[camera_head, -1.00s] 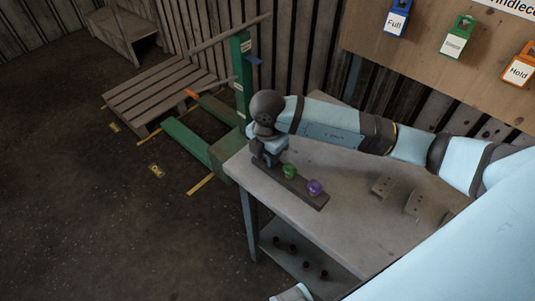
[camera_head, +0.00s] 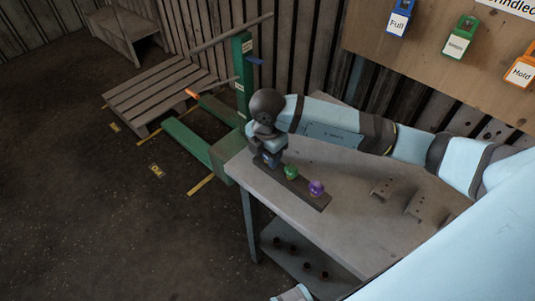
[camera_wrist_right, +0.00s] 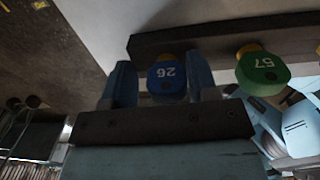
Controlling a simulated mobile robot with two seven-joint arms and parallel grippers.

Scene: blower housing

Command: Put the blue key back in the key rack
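The key rack (camera_head: 314,199) is a dark narrow bar on the left part of the grey table. It also shows in the right wrist view (camera_wrist_right: 220,38). The blue key (camera_wrist_right: 167,80), its round tag marked 26, is at the rack's far-left end in line with the other keys; its yellow upper part meets the rack. My right gripper (camera_wrist_right: 163,85) has one finger on each side of the blue tag, with a visible gap at the left finger. In the head view the right gripper (camera_head: 269,154) mostly hides this key.
A green key (camera_head: 291,172) and a purple key (camera_head: 316,188) stand on the same rack. Grey brackets (camera_head: 382,188) lie to the right on the table (camera_head: 345,230). A board with labelled holders hangs behind. A green pallet jack (camera_head: 188,138) stands left of the table.

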